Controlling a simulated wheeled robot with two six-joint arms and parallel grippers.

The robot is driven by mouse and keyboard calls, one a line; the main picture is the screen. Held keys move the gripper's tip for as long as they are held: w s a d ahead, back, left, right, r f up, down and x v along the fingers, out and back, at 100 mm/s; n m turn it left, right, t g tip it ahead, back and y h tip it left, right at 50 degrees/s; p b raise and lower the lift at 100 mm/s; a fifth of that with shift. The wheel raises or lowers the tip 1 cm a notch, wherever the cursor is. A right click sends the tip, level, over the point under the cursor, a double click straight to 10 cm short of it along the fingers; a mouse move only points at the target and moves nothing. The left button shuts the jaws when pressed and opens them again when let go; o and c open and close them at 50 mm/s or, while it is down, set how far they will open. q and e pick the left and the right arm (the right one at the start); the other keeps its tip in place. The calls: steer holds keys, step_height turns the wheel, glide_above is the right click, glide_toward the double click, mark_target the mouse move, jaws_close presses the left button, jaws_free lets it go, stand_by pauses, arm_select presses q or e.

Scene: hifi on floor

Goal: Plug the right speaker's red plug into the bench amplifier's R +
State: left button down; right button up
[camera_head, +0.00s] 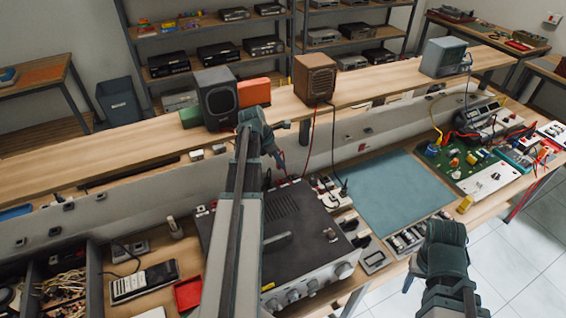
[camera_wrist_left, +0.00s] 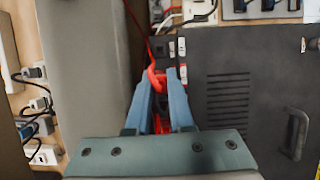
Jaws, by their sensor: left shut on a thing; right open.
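The bench amplifier (camera_head: 285,215) is a dark box with knobs on its front; its dark top also shows in the left wrist view (camera_wrist_left: 225,125). My left gripper (camera_head: 279,162) is at its back edge. In the left wrist view it is shut on the red plug (camera_wrist_left: 156,80), whose red cable (camera_wrist_left: 137,22) runs upward. Small terminals (camera_wrist_left: 176,47) lie just beyond the plug; their labels are unreadable, and plug and terminals look apart. The right speaker (camera_head: 315,76) is brown, on the raised shelf, with red and black cables hanging. My right gripper (camera_head: 412,279) is open at the lower right.
A dark grey speaker (camera_head: 216,97) stands left on the shelf (camera_head: 100,150). A blue-grey mat (camera_head: 385,192) is clear, right of the amplifier. Power strips with plugs (camera_head: 335,195) lie between them. A green circuit board (camera_head: 455,157) lies beyond the mat.

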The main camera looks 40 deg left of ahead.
mark_target(279, 169)
arm_select(q)
steer(key=shift+d+f, duration=0.1)
steer(key=shift+f+b, duration=2.35)
steer(key=shift+b, duration=0.05)
steer(key=shift+f+b, duration=0.95)
steer(key=shift+b, duration=0.05)
stand_by(1.7)
steer(key=c, duration=0.7)
jaws_free()
steer(key=shift+r, duration=0.15)
steer(key=shift+p+v, duration=6.4)
steer(key=shift+v, duration=0.4)
steer(key=shift+r, duration=0.1)
